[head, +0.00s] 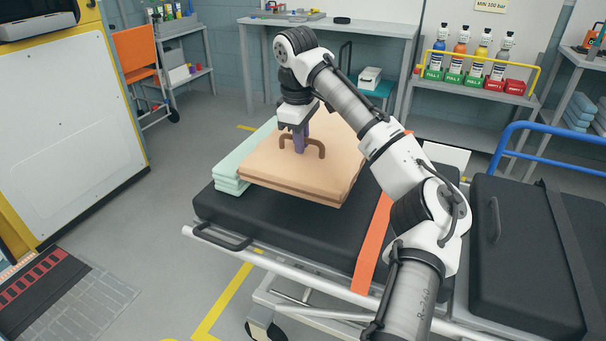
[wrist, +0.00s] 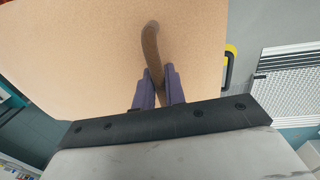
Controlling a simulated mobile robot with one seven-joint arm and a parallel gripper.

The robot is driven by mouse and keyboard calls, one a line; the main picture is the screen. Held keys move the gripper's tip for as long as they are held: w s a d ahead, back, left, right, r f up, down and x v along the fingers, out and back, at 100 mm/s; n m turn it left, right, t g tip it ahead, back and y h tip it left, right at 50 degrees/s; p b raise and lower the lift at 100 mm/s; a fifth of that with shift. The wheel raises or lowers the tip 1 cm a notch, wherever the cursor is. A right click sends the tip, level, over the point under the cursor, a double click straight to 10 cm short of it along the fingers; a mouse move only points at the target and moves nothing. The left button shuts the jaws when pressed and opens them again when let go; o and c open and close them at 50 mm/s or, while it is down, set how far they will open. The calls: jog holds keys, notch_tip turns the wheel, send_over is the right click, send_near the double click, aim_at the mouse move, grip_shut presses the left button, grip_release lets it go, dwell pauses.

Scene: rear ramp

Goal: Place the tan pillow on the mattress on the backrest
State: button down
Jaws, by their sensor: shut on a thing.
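The tan pillow (head: 265,165) lies flat over the far left part of the black mattress (head: 280,223), partly over a folded mint-green cloth. It has a brown loop handle (head: 319,149) on top. My gripper (head: 300,146) points down at the pillow and is shut on this handle. In the wrist view my purple fingers (wrist: 159,88) close around the brown handle (wrist: 151,45), with the tan pillow (wrist: 95,50) filling much of the view. The black backrest (head: 525,250) is at the right, with a dark strap across it. My arm hides part of the mattress.
The mint-green folded cloth (head: 231,184) sits at the mattress's left edge. An orange strap (head: 372,245) crosses the mattress. A blue rail (head: 540,128) rises behind the backrest. A shelf (head: 480,92) with several bottles stands behind.

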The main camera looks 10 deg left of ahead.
notch_tip(320, 180, down, 8)
jog(key=c, duration=1.5)
grip_release()
jog(key=shift+o, duration=0.2)
jog(key=r, duration=0.4)
jog(key=s+r, duration=0.1)
jog(key=r, duration=0.3)
jog(key=r+p, duration=0.1)
jog(key=r, duration=0.3)
jog(key=shift+s+a, duration=0.2)
